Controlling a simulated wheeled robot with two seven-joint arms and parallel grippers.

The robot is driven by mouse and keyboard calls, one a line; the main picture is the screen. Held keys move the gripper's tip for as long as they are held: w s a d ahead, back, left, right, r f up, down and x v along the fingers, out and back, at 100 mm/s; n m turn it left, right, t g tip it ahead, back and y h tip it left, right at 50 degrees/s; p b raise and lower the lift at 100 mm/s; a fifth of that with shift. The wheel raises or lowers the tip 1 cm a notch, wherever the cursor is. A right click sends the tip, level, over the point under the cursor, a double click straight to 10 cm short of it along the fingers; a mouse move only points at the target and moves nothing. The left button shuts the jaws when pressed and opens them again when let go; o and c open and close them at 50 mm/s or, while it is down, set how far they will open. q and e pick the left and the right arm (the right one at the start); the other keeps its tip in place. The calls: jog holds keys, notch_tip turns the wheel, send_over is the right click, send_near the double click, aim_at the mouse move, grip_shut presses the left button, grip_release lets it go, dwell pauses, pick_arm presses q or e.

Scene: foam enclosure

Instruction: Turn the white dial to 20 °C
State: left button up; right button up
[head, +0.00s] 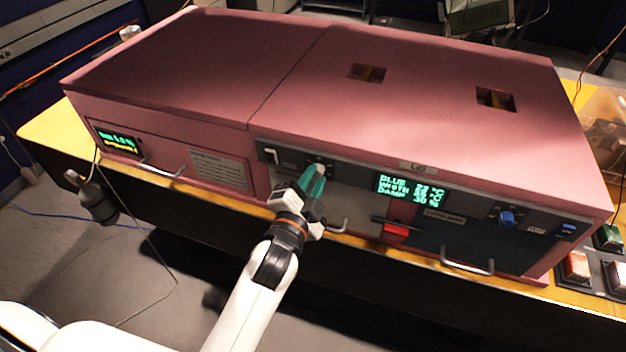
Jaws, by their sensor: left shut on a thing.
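The white dial (320,168) is on the dark front panel of the pink foam enclosure (360,110), left of the green display. My left gripper (313,178) comes up from below and its greenish fingers are shut on the dial. The fingers cover most of the dial, so its pointer and marks are hidden. The display (411,190) shows lines that seem to read BLUE, WHITE and DAMP. The WHITE value is too blurred to read surely. My right gripper is not in view.
A blue knob (507,218) and a blue switch (567,229) are on the panel's right. A white switch (271,155) is left of the dial. Metal handles (468,268) stick out along the front. A red latch (396,230) sits below the display. Coloured buttons (577,266) stand at far right.

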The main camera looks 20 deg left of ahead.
pick_arm(q)
jog(key=o, duration=1)
jog(key=shift+s+f, duration=0.15)
jog(key=shift+s, duration=0.1)
jog(key=s+b, duration=0.4)
jog(key=s, duration=0.7)
jog(key=shift+s+a, duration=0.25)
